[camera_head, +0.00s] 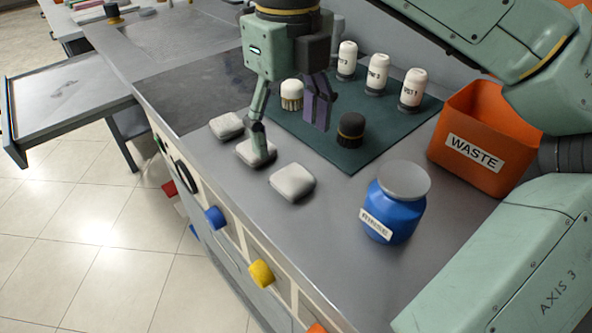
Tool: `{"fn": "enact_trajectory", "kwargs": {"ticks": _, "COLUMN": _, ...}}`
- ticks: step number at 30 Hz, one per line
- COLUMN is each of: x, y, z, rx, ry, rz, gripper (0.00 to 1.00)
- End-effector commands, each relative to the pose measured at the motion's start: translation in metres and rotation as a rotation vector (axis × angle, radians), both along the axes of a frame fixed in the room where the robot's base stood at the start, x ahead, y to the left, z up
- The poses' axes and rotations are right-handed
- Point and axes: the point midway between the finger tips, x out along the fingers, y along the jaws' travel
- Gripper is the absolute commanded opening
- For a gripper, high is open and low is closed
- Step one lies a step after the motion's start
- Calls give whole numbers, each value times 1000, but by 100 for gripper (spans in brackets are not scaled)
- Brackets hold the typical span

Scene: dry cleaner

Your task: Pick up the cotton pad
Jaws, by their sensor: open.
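Three whitish cotton pads lie in a row along the counter's front edge. The left pad (227,126) and the right pad (292,182) lie clear. The middle pad (247,154) is partly covered by one finger of my gripper (289,142). My gripper is open and points down. Its left finger's tip is at the middle pad; I cannot tell if it touches. Its other finger is further back, above the green mat. No pad shows between the fingers.
A dark green mat (400,133) holds white labelled bottles (377,73), a white-topped brush (292,94) and a dark-topped brush (351,129). A blue RINSE jar (393,205) and an orange WASTE bin (484,139) stand to the right. Bare counter (322,226) lies in front.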

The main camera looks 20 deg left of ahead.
Motion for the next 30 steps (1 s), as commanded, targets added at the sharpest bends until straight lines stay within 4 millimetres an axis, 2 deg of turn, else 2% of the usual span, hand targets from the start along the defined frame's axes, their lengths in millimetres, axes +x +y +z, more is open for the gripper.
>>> {"fn": "enact_trajectory", "kwargs": {"ticks": 3, "x": 0, "y": -1, "z": -19, "rx": 0, "ry": 1, "rz": 1, "gripper": 70}}
{"fn": "enact_trajectory", "kwargs": {"ticks": 11, "x": 0, "y": -1, "z": -40, "rx": 1, "ry": 1, "rz": 1, "gripper": 70}}
{"fn": "enact_trajectory", "kwargs": {"ticks": 19, "x": 1, "y": -3, "z": -79, "rx": 1, "ry": 0, "rz": 0, "gripper": 70}}
{"fn": "enact_trajectory", "kwargs": {"ticks": 28, "x": 1, "y": -3, "z": -86, "rx": 1, "ry": -1, "rz": -1, "gripper": 70}}
{"fn": "enact_trajectory", "kwargs": {"ticks": 30, "x": 1, "y": -3, "z": -86, "rx": 1, "ry": -1, "rz": -1, "gripper": 67}}
